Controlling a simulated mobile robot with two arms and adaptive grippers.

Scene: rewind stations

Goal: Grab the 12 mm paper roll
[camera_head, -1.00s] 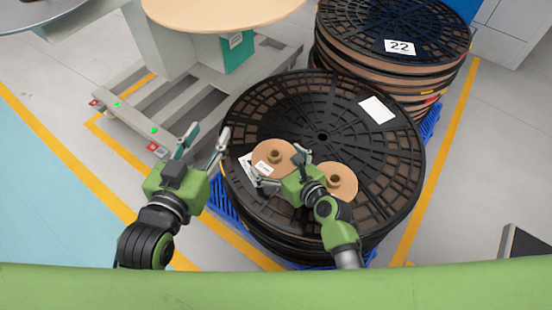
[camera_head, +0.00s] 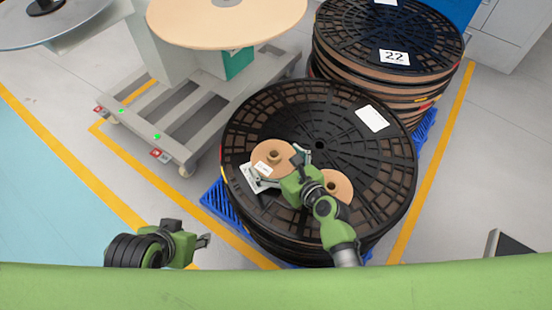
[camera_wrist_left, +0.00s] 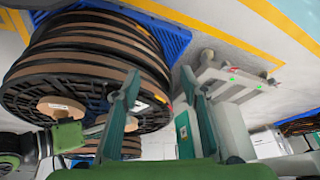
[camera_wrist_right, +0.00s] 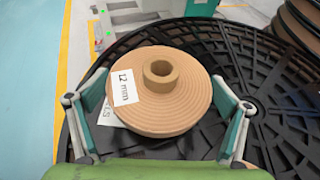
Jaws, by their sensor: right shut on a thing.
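The 12 mm paper roll (camera_head: 268,155) is a tan disc with a raised core, lying flat on the left part of a big black reel (camera_head: 345,215). In the right wrist view the roll (camera_wrist_right: 170,110) carries a white "12 mm" label (camera_wrist_right: 122,87). My right gripper (camera_head: 279,166) is shut on this roll, with one finger at each side of it. A second tan roll (camera_head: 336,187) lies to the right, partly hidden by my right arm. My left gripper (camera_head: 204,242) is low at the left, away from the reel. The left wrist view shows its fingers (camera_wrist_left: 160,80) apart and empty.
A white label sheet (camera_wrist_right: 105,115) lies partly under the gripped roll. Another reel stack marked 22 (camera_head: 394,57) stands behind. A grey machine base (camera_head: 185,125) is at the left.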

